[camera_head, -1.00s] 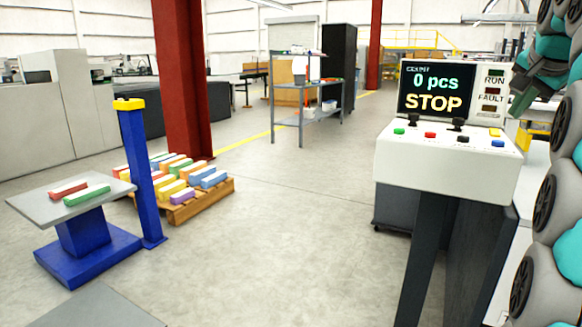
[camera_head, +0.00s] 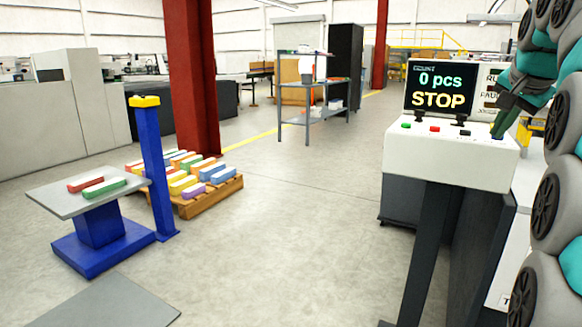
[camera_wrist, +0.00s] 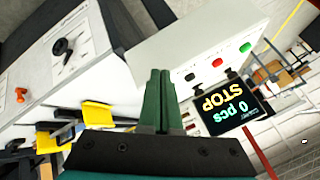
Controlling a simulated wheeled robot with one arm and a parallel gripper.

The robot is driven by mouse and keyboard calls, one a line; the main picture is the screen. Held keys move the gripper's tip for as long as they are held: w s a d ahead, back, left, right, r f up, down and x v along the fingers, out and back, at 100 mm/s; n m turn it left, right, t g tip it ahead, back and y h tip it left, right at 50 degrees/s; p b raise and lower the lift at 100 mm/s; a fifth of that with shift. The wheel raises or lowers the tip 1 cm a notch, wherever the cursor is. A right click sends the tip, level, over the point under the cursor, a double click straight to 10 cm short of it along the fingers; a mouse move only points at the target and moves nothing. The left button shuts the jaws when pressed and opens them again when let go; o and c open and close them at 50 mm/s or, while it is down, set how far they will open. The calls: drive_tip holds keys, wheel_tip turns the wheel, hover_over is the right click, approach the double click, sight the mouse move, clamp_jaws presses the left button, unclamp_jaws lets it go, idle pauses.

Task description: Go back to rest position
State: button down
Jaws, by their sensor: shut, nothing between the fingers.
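My gripper (camera_head: 503,122) is at the right of the head view, over the right end of the white control console (camera_head: 440,160). Its fingers are shut and empty, and also show at the middle of the wrist view (camera_wrist: 158,98). The fingertips overlap the blue button's place at the console's right end in the head view; whether they touch it I cannot tell. The console's display (camera_head: 438,88) reads "0 pcs STOP". It shows upside down in the wrist view (camera_wrist: 222,104). Green (camera_head: 406,126) and red (camera_head: 434,129) buttons sit on the console top. My gripper partly hides the RUN and FAULT panel.
A blue stand with a grey top (camera_head: 60,195) holds a red and a green box at left, beside a blue post (camera_head: 155,175). A pallet (camera_head: 208,198) of colored boxes lies behind it. A grey shelf (camera_head: 314,95) stands farther back. The floor between is clear.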

drive_tip(key=s+a+f+n+g+y, duration=0.1)
drive_tip(key=s+a+f+n+g, duration=0.15)
drive_tip(key=s+a+f, duration=0.55)
drive_tip(key=s+a+f+n+g+y, duration=0.2)
drive_tip(key=s+a+f+n, duration=0.15)
drive_tip(key=a+f, duration=0.9)
drive_tip(key=s+a+f+n+g, duration=0.2)
drive_tip(key=s+a+f+n, duration=0.1)
drive_tip(key=s+f, duration=0.6)
drive_tip(key=s+a+f+n+g, duration=0.2)
drive_tip(key=s+f, duration=0.7)
drive_tip(key=s, duration=0.5)
drive_tip(key=a+n, duration=0.1)
drive_tip(key=a, duration=0.1)
drive_tip(key=shift+a+n+g, duration=0.35)
drive_tip(key=shift+a+n, duration=0.05)
drive_tip(key=shift+f, duration=0.1)
